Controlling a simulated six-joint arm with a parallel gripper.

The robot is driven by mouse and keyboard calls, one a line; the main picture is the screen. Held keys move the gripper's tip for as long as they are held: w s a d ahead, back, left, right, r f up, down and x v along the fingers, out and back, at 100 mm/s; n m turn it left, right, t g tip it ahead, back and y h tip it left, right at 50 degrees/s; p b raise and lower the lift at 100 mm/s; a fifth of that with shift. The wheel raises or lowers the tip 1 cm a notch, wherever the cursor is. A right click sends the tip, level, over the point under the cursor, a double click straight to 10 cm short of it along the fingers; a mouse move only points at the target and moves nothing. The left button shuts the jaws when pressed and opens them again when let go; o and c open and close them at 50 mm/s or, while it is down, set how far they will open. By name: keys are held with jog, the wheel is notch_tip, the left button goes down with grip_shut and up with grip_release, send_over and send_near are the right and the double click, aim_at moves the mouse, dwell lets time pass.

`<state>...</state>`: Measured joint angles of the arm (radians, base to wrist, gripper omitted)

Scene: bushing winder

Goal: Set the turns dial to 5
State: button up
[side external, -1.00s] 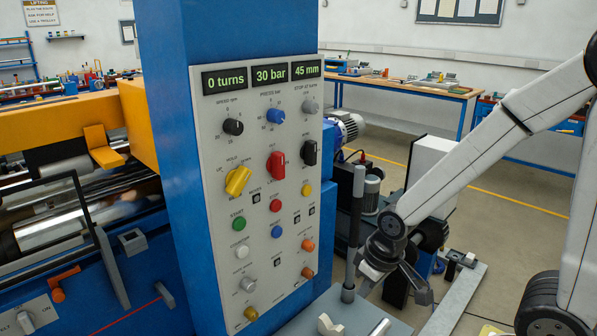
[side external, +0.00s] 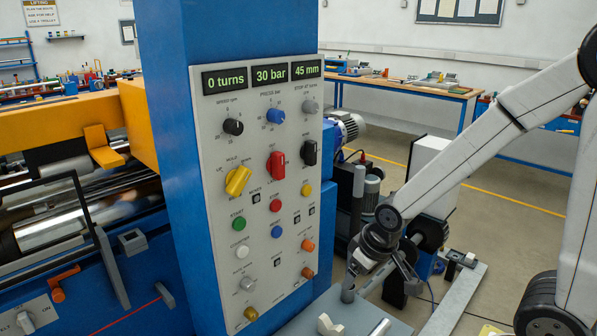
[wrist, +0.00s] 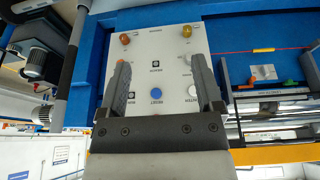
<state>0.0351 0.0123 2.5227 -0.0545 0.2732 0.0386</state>
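The control panel carries a small grey "STOP AT turns" dial (side external: 310,106) at its upper right, under the "45 mm" display (side external: 306,69). The dial's exact setting is too small to read. The turns display (side external: 225,80) reads "0 turns". My gripper (side external: 382,278) is to the right of the panel's lower part, well below the dial and apart from it. In the wrist view, its two dark fingers (wrist: 160,64) are spread wide with nothing held between them. The lower panel shows beyond them, with a blue button (wrist: 156,93) and a white button (wrist: 193,91). The dial is not seen in the wrist view.
Other knobs crowd the panel: black (side external: 233,127), blue (side external: 275,116), red (side external: 276,165) and yellow (side external: 238,181). A motor (side external: 344,124) sits behind the blue column (side external: 165,100).

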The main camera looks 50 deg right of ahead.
jog(key=w+d+r+m+t+h, duration=0.1)
jog(key=w+d+r+t, duration=0.75)
jog(key=w, duration=0.55)
jog(key=n+t+y, duration=0.2)
jog(key=t, duration=0.4)
send_near(315, 108)
jog(key=w, duration=0.2)
jog(key=shift+r, duration=0.15)
jog(key=shift+w, duration=0.2)
jog(key=shift+w+a, duration=0.1)
jog(key=shift+w, duration=3.65)
grip_shut()
